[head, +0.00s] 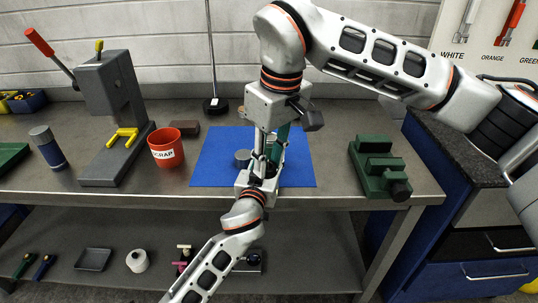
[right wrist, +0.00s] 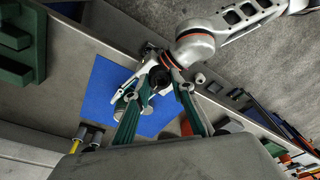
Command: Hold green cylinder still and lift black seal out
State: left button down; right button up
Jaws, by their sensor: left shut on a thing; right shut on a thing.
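My left gripper (head: 261,154) reaches up from the lower left over the blue mat, its fingers closed on the green cylinder, which is mostly hidden behind the crossing fingers. My right gripper (head: 268,164) points down from the upper right, its long fingers meeting the left gripper; it is shut on the black seal. In the right wrist view its two green-faced fingers close in around a dark round part (right wrist: 160,78) in front of the left gripper. Exactly how seal and cylinder sit together cannot be made out.
A blue mat (head: 213,158) lies under the grippers with a small grey cylinder (head: 242,157) on it. A red scrap cup (head: 165,147) and a lever press (head: 108,85) stand to the left. A green vise (head: 377,165) stands to the right. The table's front edge is close.

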pick_arm(q)
jog(key=c, duration=1.4)
grip_release()
jog(key=shift+o, duration=0.2)
